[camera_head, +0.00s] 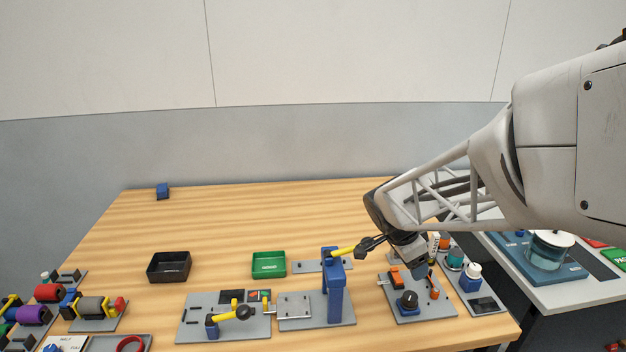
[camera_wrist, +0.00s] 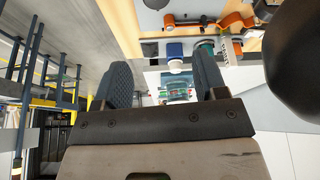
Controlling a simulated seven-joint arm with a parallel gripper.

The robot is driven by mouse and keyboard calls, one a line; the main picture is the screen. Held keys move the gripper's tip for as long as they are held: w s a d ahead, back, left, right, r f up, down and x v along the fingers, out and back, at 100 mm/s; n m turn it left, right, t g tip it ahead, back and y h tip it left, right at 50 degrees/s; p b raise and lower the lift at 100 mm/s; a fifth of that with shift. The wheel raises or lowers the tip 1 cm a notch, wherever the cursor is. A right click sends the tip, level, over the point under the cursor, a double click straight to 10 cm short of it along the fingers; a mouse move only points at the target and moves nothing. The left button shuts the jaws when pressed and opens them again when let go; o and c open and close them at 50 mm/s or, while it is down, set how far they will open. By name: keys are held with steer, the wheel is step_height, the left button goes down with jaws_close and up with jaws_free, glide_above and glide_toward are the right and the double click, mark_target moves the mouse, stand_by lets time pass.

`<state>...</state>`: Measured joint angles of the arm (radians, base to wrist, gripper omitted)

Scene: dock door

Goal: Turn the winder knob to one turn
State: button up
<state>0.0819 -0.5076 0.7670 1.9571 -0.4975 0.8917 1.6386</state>
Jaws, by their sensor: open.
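My gripper (camera_head: 420,262) is over the right part of the wooden table, pointing down, above and behind a grey plate (camera_head: 436,311). A black round knob (camera_head: 408,299) on a blue base stands on that plate. I cannot tell which of these is the winder knob. In the wrist view my two fingers (camera_wrist: 163,82) are apart with nothing between them. A large dark rounded shape (camera_wrist: 296,65), close to the camera, fills the right side.
A blue post with a yellow lever (camera_head: 343,251) stands left of my gripper, its black end close by. Another yellow lever (camera_head: 225,316) is farther left. A black tray (camera_head: 169,267) and green tray (camera_head: 268,264) sit mid-table. The back of the table is mostly clear.

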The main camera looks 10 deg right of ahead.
steer(key=shift+n, duration=0.3)
steer(key=f+n+y, duration=0.1)
steer(key=n, duration=0.6)
steer(key=d+n+y, duration=0.1)
steer(key=n, duration=0.6)
steer(key=f+n, duration=0.1)
steer(key=n, duration=0.7)
steer(key=shift+d+f+g+y, duration=0.2)
steer(key=shift+f+g+y, duration=0.1)
steer(key=shift+f+y, duration=0.1)
steer(key=n, duration=0.4)
steer(key=shift+d+f+n+y, duration=0.1)
steer(key=shift+f+n+y, duration=0.1)
steer(key=shift+n+y, duration=0.1)
steer(key=n, duration=0.4)
steer(key=shift+w+d+f+n+y, duration=0.1)
steer(key=shift+d+f+n+y, duration=0.1)
steer(key=shift+n+y, duration=0.15)
steer(key=n, duration=0.4)
steer(key=shift+w+d+f, duration=0.1)
steer(key=shift+f, duration=0.05)
